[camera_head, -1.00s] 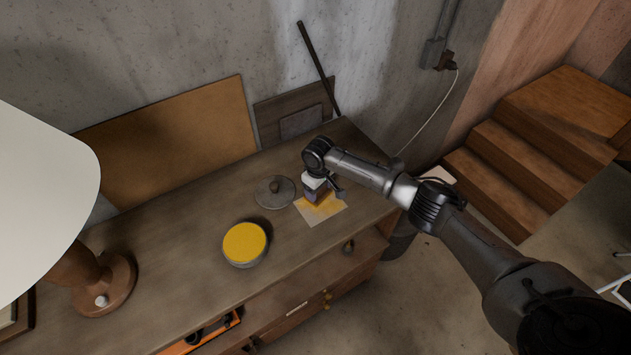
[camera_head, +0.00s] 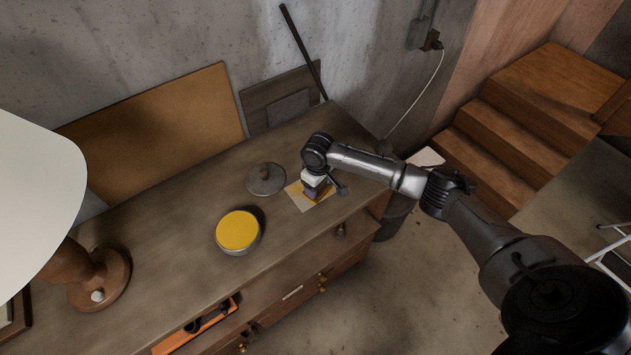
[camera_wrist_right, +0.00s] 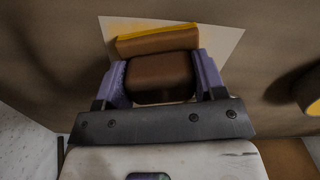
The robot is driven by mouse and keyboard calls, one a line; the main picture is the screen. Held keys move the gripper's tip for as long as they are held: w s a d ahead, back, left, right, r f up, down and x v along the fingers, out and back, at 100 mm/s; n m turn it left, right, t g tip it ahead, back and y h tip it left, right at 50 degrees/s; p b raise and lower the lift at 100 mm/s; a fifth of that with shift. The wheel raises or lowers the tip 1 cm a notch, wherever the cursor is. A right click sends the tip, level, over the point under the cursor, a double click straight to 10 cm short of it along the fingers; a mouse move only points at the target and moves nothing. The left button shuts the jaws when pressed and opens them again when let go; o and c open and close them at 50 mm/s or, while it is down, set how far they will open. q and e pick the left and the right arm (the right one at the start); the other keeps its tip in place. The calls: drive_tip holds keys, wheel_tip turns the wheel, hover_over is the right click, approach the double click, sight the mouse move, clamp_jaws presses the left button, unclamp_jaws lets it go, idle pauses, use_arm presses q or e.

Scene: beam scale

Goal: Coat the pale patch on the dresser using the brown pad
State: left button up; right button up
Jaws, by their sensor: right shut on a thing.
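The dresser (camera_head: 170,240) has a pale patch (camera_head: 299,200) on its top, partly coated yellow; it also shows in the right wrist view (camera_wrist_right: 225,38). My right gripper (camera_head: 316,190) is over the patch. In the right wrist view the gripper (camera_wrist_right: 163,80) is shut on the brown pad (camera_wrist_right: 160,78), whose far edge is yellow. The pad is at the patch, but I cannot tell whether it touches. A round tin (camera_head: 238,232) filled with yellow stands on the dresser to the left, its rim also at the right of the wrist view (camera_wrist_right: 308,92). My left gripper is not in view.
A round grey lid (camera_head: 266,180) lies behind the patch. A lamp (camera_head: 100,280) with a white shade stands at the left. Boards lean on the wall behind.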

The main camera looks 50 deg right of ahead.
drive_tip(key=shift+s+a, duration=0.15)
drive_tip(key=shift+s, duration=0.85)
drive_tip(key=shift+s+a+f, duration=0.1)
drive_tip(key=shift+s+a, duration=0.05)
drive_tip(key=shift+s, duration=0.55)
drive_tip(key=shift+s+d, duration=0.2)
drive_tip(key=shift+d, duration=0.8)
drive_tip(key=shift+w+d+b, duration=0.15)
drive_tip(key=shift+w+b, duration=0.05)
drive_tip(key=shift+w, duration=0.65)
drive_tip(key=shift+w+d+b, duration=0.15)
drive_tip(key=shift+w, duration=0.7)
drive_tip(key=shift+w+d+b, duration=0.2)
drive_tip(key=shift+w+b, duration=0.2)
drive_tip(key=shift+w, duration=0.45)
drive_tip(key=shift+w+d+b, duration=0.15)
drive_tip(key=shift+w+b, duration=0.2)
drive_tip(key=shift+w, duration=0.5)
drive_tip(key=shift+w+d+b, duration=0.2)
drive_tip(key=shift+w+b, duration=0.6)
drive_tip(key=shift+w, duration=0.45)
drive_tip(key=shift+w+d+b, duration=0.15)
drive_tip(key=shift+w+b, duration=0.15)
drive_tip(key=shift+w, duration=0.25)
drive_tip(key=shift+r, duration=0.2)
